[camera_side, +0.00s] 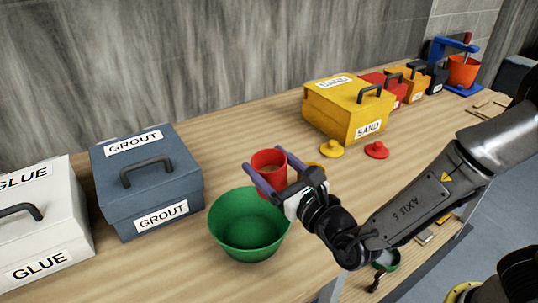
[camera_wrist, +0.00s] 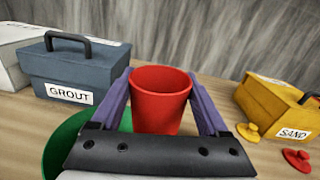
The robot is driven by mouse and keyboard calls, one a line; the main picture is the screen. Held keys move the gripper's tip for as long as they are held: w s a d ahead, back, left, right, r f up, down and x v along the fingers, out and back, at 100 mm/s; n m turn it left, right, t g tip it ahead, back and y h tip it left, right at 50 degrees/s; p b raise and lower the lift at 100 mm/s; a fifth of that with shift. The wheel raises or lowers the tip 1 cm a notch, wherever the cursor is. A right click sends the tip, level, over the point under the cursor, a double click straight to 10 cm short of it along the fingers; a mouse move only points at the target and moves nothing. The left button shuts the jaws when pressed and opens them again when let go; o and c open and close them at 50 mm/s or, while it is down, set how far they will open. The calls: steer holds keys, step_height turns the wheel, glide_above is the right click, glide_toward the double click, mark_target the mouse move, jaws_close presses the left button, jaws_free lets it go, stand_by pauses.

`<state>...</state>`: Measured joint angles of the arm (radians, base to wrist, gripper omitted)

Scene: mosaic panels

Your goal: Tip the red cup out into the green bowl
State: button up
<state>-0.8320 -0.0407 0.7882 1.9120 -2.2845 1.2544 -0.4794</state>
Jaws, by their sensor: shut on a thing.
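The red cup (camera_side: 269,169) is upright between the purple fingers of my gripper (camera_side: 267,177), which is shut on it. In the side view something brownish shows inside the cup. In the wrist view the cup (camera_wrist: 160,97) stands between the two fingers (camera_wrist: 160,105), and its contents cannot be made out. The green bowl (camera_side: 249,238) stands on the bench, just in front of and below the cup. Its inside looks empty where it shows. In the wrist view part of the bowl (camera_wrist: 66,140) shows at the lower left, the rest hidden behind my gripper.
A blue-grey GROUT box (camera_side: 150,185) and a white GLUE box (camera_side: 40,230) stand left of the bowl. A yellow SAND box (camera_side: 345,110) stands behind right. Yellow (camera_side: 331,149) and red (camera_side: 376,150) knobbed pieces lie before it. Bench space between GROUT and SAND is clear.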

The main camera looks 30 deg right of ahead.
steer(key=shift+f+n, duration=0.4)
steer(key=shift+f, duration=0.05)
steer(key=n, duration=0.4)
steer(key=shift+r, duration=0.1)
steer(key=n, duration=0.3)
steer(key=f+n, duration=0.1)
steer(key=shift+a+n+t+y, duration=0.25)
steer(key=shift+n+t+y, duration=0.15)
steer(key=n, duration=0.2)
steer(key=f+n, duration=0.1)
steer(key=n, duration=0.1)
steer(key=a+f+n+y, duration=0.1)
steer(key=n, duration=0.1)
steer(key=shift+s+a+f, duration=0.1)
steer(key=n, duration=0.2)
steer(key=a+f+n, duration=0.1)
steer(key=n, duration=0.1)
steer(key=shift+s+f+n+y, duration=0.1)
steer(key=shift+n+y, duration=0.2)
steer(key=shift+f, duration=0.1)
